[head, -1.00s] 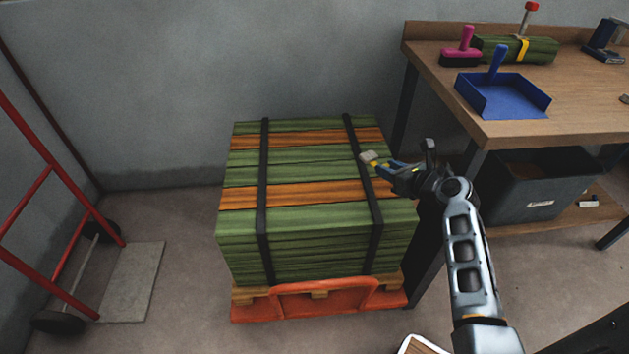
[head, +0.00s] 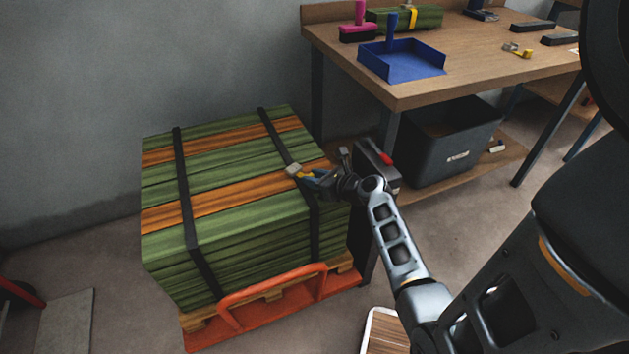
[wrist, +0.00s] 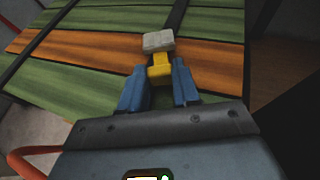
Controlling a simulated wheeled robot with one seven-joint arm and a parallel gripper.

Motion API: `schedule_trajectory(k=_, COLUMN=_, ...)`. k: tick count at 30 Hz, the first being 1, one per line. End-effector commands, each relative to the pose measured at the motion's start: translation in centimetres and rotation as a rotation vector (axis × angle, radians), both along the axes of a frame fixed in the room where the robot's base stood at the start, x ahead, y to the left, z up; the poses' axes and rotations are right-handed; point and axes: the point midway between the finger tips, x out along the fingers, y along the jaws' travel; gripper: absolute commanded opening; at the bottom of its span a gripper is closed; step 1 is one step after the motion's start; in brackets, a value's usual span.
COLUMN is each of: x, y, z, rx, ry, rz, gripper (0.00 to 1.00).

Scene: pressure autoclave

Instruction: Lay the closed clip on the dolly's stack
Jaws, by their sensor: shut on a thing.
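The dolly's stack (head: 222,181) is a strapped block of green and orange boards on a pallet, on an orange dolly (head: 270,304). My gripper (head: 304,174) reaches over its right side, near the right black strap. In the wrist view my gripper (wrist: 160,88) has blue fingers shut on a clip with a yellow body (wrist: 160,70) and a pale grey block-like end (wrist: 158,42). The clip also shows in the head view (head: 294,170). It appears over the stack's top near the strap and orange board; whether it touches them I cannot tell.
A wooden workbench (head: 430,82) stands at the right with a blue dustpan (head: 402,63), a pink brush (head: 358,27) and a yellow-banded green bundle (head: 420,17). A dark bin (head: 450,137) sits on its lower shelf. Floor at the lower left is mostly clear.

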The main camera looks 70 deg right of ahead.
Motion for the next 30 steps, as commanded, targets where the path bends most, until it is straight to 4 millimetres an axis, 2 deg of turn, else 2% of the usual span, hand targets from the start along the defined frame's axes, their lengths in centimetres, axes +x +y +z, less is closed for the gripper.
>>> schedule_trajectory(k=13, x=0.04, y=-0.02, z=-0.52, rx=-0.002, ry=-0.001, rz=0.000, gripper=0.01)
schedule_trajectory(k=14, x=0.03, y=-0.03, z=-0.54, rx=-0.001, ry=0.000, rz=0.000, gripper=0.32)
schedule_trajectory(k=15, x=0.03, y=-0.03, z=-0.47, rx=-0.002, ry=-0.001, rz=0.000, gripper=0.36)
schedule_trajectory(k=22, x=0.02, y=-0.02, z=-0.47, rx=-0.001, ry=0.000, rz=0.000, gripper=0.56)
schedule_trajectory(k=30, x=0.02, y=-0.02, z=-0.21, rx=-0.002, ry=-0.001, rz=0.000, gripper=0.56)
